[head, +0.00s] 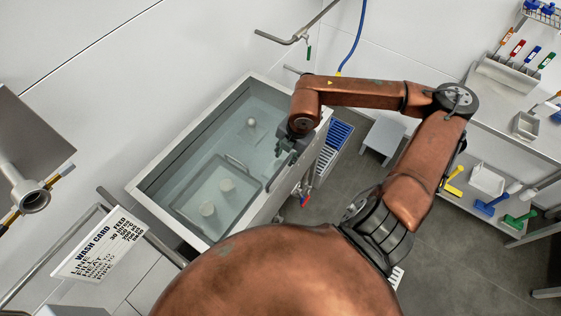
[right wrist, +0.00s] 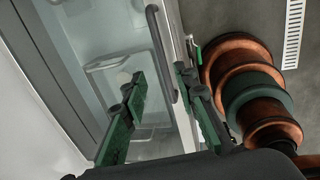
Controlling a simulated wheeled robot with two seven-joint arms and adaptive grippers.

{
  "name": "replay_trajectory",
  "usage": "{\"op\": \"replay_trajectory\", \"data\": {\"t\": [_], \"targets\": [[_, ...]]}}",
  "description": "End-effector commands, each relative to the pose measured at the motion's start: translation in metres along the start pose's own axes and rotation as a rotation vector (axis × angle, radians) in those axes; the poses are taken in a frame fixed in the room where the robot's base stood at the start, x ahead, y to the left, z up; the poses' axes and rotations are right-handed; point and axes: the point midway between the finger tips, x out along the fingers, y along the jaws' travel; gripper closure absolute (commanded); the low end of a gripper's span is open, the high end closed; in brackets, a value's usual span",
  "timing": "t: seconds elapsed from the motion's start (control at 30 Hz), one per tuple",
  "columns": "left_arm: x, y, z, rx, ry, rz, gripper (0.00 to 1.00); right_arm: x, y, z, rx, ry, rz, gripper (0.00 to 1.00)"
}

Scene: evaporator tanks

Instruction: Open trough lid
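The trough (head: 165,172) is a long pale metal tank against the wall in the head view. A clear, glassy lid (head: 215,140) appears to lie flat over it, with inner shapes showing through. In the right wrist view a dark bar handle (right wrist: 157,45) runs along the trough's near side. My right gripper (head: 287,146) is at the trough's right edge. Its green-padded fingers (right wrist: 165,85) are apart in the right wrist view, with the handle's lower end appearing between them; contact cannot be told. My left gripper is not in view.
A wash card (head: 98,243) and rail stand at the lower left, below a metal pipe (head: 30,198). A tap (head: 290,38) and blue hose (head: 353,40) are behind. A blue rack (head: 333,143) stands beside the trough. A tool bench (head: 500,95) is at the right.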

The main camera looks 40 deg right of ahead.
Motion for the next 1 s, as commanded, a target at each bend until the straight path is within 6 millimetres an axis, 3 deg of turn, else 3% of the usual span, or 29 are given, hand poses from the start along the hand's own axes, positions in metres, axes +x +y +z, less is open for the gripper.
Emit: {"op": "replay_trajectory", "data": {"t": [0.3,0.5,0.83,1.0], "targets": [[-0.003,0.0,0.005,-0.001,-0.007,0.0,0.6,0.048,-0.004,0.0,0.006,0.004,-0.004,0.73],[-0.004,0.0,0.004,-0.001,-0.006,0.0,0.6,0.068,-0.003,0.0,0.003,0.004,-0.002,0.73],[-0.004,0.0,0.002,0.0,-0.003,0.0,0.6,0.073,-0.002,-0.001,0.0,0.003,-0.002,0.73],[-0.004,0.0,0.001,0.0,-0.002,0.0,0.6,0.073,-0.002,-0.001,0.0,0.004,-0.002,0.84]]}}
